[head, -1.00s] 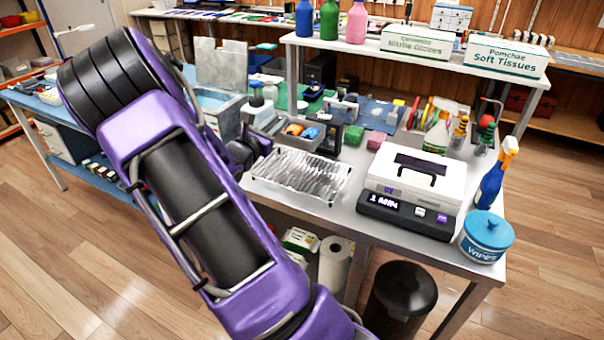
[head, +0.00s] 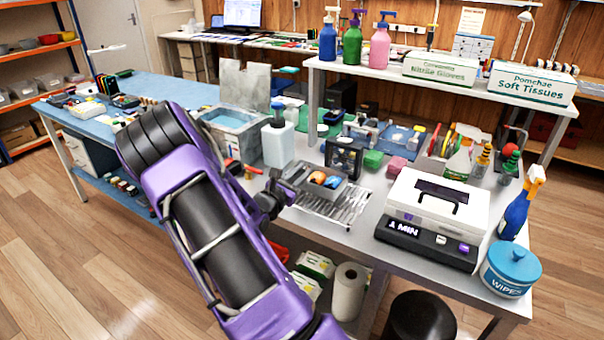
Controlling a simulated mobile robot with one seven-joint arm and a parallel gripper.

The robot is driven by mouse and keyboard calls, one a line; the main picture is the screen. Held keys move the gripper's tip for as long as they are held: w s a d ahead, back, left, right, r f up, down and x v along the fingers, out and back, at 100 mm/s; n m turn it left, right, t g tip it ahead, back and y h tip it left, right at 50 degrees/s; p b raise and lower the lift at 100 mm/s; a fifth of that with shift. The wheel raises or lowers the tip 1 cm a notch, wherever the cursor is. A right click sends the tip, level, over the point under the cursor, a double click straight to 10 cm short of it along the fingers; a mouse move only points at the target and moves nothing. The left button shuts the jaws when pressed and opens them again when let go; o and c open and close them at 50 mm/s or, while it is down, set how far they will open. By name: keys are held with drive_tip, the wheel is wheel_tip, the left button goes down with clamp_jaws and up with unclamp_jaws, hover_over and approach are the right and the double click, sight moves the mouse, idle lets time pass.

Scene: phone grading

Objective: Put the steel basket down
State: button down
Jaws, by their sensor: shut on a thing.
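The steel basket (head: 322,186) is a small grey open tray with orange and blue items inside. It appears over the back left part of a wire rack (head: 345,211) on the grey bench. I cannot tell whether its underside touches the rack or hangs just above it. My gripper (head: 288,191) is at the basket's left side and shut on it. The dark gripper body hides part of the basket's left end, and my purple arm reaches in from below.
A white box with a display (head: 435,210) stands right of the rack. A black-framed device (head: 343,158) is close behind the basket. A white pump bottle (head: 278,142) and a water-filled tank (head: 230,122) stand at the back left. A wipes tub (head: 511,271) sits at the right corner.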

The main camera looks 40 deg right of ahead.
drive_tip(key=shift+f, duration=0.1)
drive_tip(key=c, duration=0.8)
unclamp_jaws()
drive_tip(key=shift+a, duration=0.2)
drive_tip(key=v, duration=1.1)
drive_tip(key=shift+s+a, duration=0.25)
